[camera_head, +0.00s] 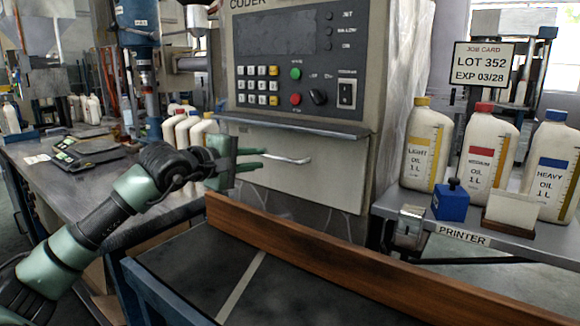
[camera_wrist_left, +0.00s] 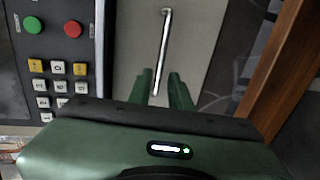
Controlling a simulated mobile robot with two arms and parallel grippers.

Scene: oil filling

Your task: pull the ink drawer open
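The ink drawer (camera_head: 310,180) is a plain grey front panel below the coder's control face, and it looks shut. Its thin silver handle (camera_head: 288,158) runs across it; in the left wrist view the handle (camera_wrist_left: 164,45) stands upright in the picture. My left gripper (camera_head: 264,158) is at the left end of the handle, with green fingers pointing right. In the left wrist view the fingers (camera_wrist_left: 161,78) are apart, with the handle's near end between them. I cannot tell whether they touch it. My right gripper is in neither view.
A brown wooden rail (camera_head: 330,260) runs along the dark conveyor (camera_head: 200,275) in front of the drawer. A shelf edge (camera_head: 290,124) juts out above it. Oil bottles (camera_head: 487,145) and a blue stamp (camera_head: 451,203) stand on the printer table at right. Left is a workbench (camera_head: 60,190).

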